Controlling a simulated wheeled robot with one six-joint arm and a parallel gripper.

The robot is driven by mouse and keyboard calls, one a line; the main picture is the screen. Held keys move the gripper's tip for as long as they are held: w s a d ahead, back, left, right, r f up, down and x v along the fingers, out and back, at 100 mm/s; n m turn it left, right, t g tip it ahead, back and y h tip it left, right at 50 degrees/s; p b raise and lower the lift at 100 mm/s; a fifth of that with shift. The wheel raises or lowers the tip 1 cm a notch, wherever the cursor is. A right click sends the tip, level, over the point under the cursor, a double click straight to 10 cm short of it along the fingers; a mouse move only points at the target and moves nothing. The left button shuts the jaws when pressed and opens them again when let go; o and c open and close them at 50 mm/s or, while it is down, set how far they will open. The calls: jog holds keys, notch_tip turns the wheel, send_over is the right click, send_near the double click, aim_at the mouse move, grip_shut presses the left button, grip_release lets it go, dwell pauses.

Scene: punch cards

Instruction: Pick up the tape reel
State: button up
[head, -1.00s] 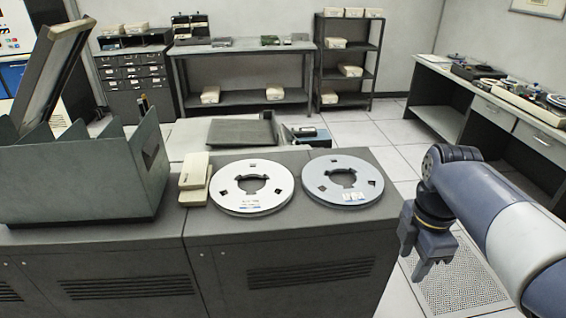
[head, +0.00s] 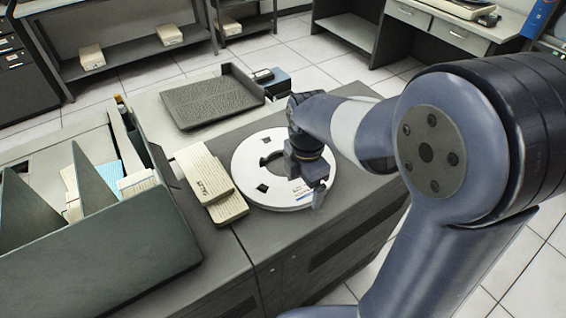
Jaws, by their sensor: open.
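A white tape reel (head: 258,187) with a cut-out hub lies flat on the grey cabinet top (head: 213,262). My gripper (head: 311,190) is over the reel's right part, pointing down with its jaws open and nothing seen between them. One fingertip shows near the reel's right front rim; the other is hard to make out. I cannot tell whether the fingers touch the reel. My arm hides part of the reel's right side and the surface behind it. The second, greyer reel from the earlier view does not show now.
Stacked cream card packs (head: 210,182) lie close against the reel's left. A grey-green file bin (head: 95,245) with dividers stands further left. A dark textured tray (head: 212,98) lies behind the reel. The cabinet's front strip is clear.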

jog(key=shift+f, duration=0.65)
jog(key=shift+c, duration=0.4)
jog(key=shift+r, duration=0.1)
jog(key=c, duration=1.4)
